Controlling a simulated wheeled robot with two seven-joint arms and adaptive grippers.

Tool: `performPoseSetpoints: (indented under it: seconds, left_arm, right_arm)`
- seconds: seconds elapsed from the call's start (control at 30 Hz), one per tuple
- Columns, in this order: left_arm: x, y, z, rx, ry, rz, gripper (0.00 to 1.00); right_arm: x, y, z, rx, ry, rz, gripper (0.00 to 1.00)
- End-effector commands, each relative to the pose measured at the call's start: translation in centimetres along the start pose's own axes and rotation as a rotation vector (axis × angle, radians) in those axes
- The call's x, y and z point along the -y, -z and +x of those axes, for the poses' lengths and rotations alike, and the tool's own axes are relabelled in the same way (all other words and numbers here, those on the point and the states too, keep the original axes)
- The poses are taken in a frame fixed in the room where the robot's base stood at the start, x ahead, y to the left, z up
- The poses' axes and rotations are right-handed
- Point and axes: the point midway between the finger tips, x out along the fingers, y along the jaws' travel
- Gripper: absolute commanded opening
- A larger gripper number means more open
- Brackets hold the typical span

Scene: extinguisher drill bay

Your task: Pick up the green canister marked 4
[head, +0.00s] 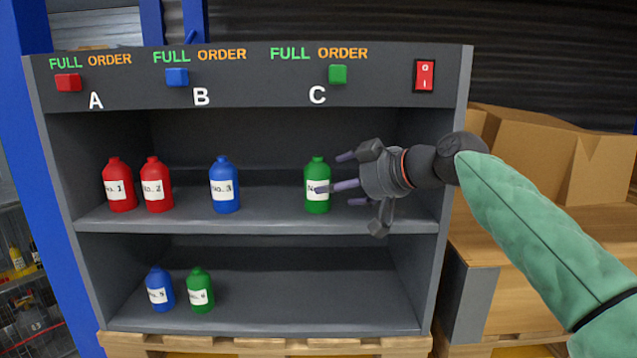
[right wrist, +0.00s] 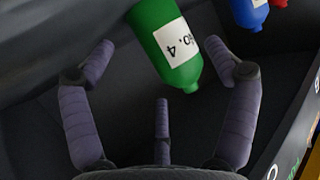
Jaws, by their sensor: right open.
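The green canister (head: 317,172) stands upright on the upper shelf under the letter C. In the head view a finger covers part of its label. In the right wrist view the green canister (right wrist: 158,35) shows a white label reading No. 4. My right gripper (head: 343,182) has several fingers spread open and comes in from the right, just beside the canister. In the right wrist view the open fingers (right wrist: 160,65) point at the canister, which lies between and beyond their tips. Contact cannot be told. My left gripper is not in view.
The grey shelf unit (head: 257,222) also holds red canisters (head: 119,187) and a blue one (head: 224,187) to the left. Below stand a blue (head: 159,290) and another green canister (head: 199,292). A red switch (head: 424,76) is top right. Cardboard boxes (head: 530,155) stand right.

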Motion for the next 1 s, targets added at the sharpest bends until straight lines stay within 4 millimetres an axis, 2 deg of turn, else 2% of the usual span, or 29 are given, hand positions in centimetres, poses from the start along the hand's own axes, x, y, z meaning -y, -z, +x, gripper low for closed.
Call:
performPoseSetpoints:
  seconds: [0.1,0.2,0.47,0.57,0.7,1.0]
  left_arm:
    - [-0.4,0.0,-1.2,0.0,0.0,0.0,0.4]
    - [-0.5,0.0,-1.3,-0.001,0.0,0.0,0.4]
    - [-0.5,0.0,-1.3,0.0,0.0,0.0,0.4]
    - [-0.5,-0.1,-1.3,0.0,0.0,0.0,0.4]
    - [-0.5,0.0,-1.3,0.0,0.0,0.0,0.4]
    - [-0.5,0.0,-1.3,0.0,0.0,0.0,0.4]
  right_arm:
    - [-0.1,0.7,1.8,0.003,0.002,0.001,0.87]
    - [-0.1,0.5,3.0,0.003,0.001,0.001,0.87]
    - [-0.1,0.4,3.5,0.001,0.0,0.001,0.87]
    - [-0.1,0.4,3.5,0.001,0.0,0.001,0.64]
    - [-0.1,0.4,3.6,0.002,0.0,0.001,0.26]
    - [-0.2,0.4,3.5,0.001,-0.001,0.001,0.26]
